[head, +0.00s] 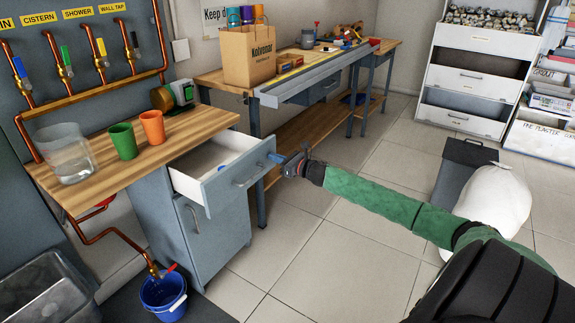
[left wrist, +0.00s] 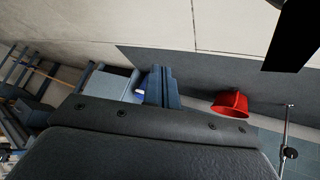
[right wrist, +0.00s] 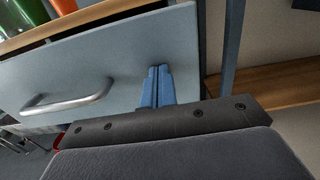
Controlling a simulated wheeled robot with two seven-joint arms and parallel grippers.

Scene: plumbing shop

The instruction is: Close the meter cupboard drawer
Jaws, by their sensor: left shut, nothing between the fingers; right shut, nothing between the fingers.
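The meter cupboard drawer (head: 229,181) is grey with a bar handle and stands pulled out under the wooden counter, its pale inside showing. Its front also fills much of the right wrist view (right wrist: 100,68), with the handle (right wrist: 72,98) at left. My right gripper (head: 274,158) is shut and empty, its blue fingertips at the upper right part of the drawer front, right of the handle. In the right wrist view the fingertips (right wrist: 158,72) overlap the front; I cannot tell whether they touch. My left gripper (left wrist: 161,72) is shut and empty, seen only in the left wrist view.
A green cup (head: 123,141), an orange cup (head: 152,127) and a clear container (head: 66,153) stand on the counter above. The cupboard door (head: 196,232) below looks closed. A blue bucket (head: 163,296) stands at its left. Tiled floor (head: 330,255) is open at right.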

